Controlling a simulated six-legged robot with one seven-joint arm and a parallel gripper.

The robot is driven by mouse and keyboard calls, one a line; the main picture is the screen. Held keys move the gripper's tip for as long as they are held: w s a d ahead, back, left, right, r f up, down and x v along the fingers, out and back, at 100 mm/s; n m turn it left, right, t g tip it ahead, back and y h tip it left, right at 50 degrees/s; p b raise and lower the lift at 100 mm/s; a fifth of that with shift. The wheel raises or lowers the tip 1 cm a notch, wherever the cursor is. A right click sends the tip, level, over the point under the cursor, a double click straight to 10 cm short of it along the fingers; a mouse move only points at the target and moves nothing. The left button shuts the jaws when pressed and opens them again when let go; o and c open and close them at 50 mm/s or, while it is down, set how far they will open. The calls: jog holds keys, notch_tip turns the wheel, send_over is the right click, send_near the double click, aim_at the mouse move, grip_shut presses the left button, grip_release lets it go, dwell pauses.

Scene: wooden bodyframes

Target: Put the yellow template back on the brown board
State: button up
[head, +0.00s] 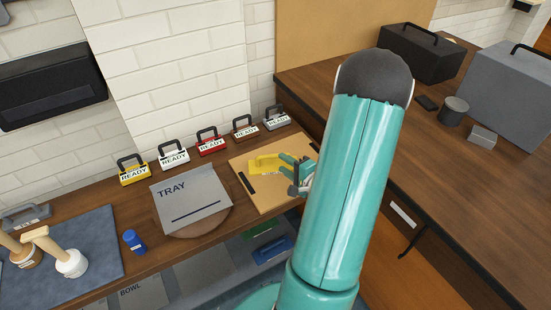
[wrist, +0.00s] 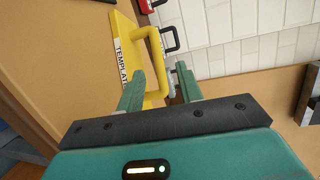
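The yellow template (head: 262,166) with a loop handle is at the tan-brown board (head: 255,200), near its back; I cannot tell whether it lies flat on it. In the wrist view the yellow template (wrist: 124,45) shows its white TEMPLATE label, and its yellow handle (wrist: 154,50) reaches between my fingers. My gripper (head: 298,174) is at the template's right side. In the wrist view my gripper (wrist: 160,76) has its green fingers apart, one on each side of the handle, with a gap on the right. My arm hides the board's right part in the head view.
A grey TRAY plate (head: 190,195) lies left of the board on a round brown piece (head: 205,226). Several READY-labelled blocks with handles stand along the wall, such as a red one (head: 210,143). A blue bottle (head: 133,241) stands front left. Dark boxes (head: 420,55) stand on the right counter.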

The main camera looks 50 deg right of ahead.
jog(key=s, duration=0.4)
jog(key=shift+s+a+r, duration=0.3)
jog(key=shift+s+r, duration=0.1)
jog(key=w+a+r+n+g+y, duration=0.2)
jog(key=a+r+n+g+y, duration=0.15)
jog(key=a, duration=0.45)
jog(key=w+a+r+n+g+y, duration=0.2)
jog(key=a+r+n+y, duration=0.15)
jog(key=a, duration=0.45)
jog(key=w+a+r+n+g+y, duration=0.2)
jog(key=a+r+n+g+y, duration=0.15)
jog(key=a, duration=0.45)
jog(key=s+a+r+n+g+h, duration=0.2)
jog(key=s+a+r+n+g, duration=0.15)
jog(key=a+n, duration=0.35)
jog(key=s+a+r+n+t+h, duration=0.2)
jog(key=s+r+n+h, duration=0.1)
jog(key=r+h, duration=0.4)
jog(key=shift+s+a+r, duration=0.25)
jog(key=shift+s+r, duration=0.15)
jog(key=shift+s, duration=0.1)
